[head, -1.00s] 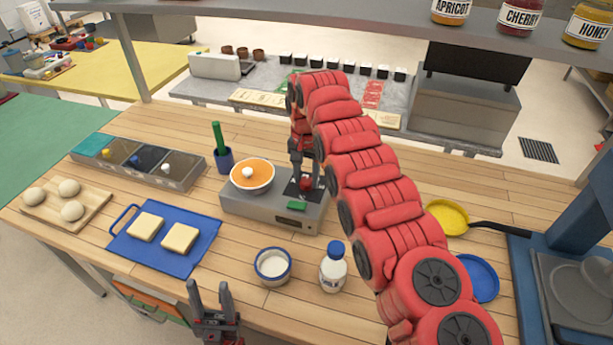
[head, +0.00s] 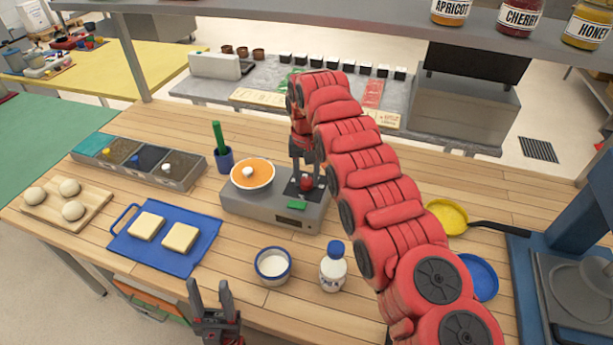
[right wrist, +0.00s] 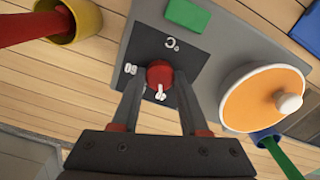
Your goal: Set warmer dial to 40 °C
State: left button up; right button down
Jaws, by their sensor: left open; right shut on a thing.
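The warmer (head: 258,214) is a grey box on the wooden counter. A red dial (head: 306,184) sits on its black panel, and the dial also shows in the right wrist view (right wrist: 160,73). White marks surround the dial in the right wrist view, too small to read surely. I cannot tell the dial's setting. My right gripper (right wrist: 160,90) points down over the panel and is shut on the dial, a finger on each side. My left gripper (head: 212,296) is open and empty at the counter's front edge, away from the warmer.
A white bottle (head: 333,268) and a small bowl (head: 272,267) stand in front. A green-handled item in a blue cup (head: 223,160) is to the left. A blue board (head: 165,258) lies front left.

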aim_at(306, 180)
jog(key=shift+c, duration=2.1)
grip_release()
jog(key=shift+r, duration=0.15)
jog(key=shift+r, duration=0.3)
notch_tip(306, 180, up, 16)
jog(key=p, duration=1.6)
jog(key=shift+r, duration=0.25)
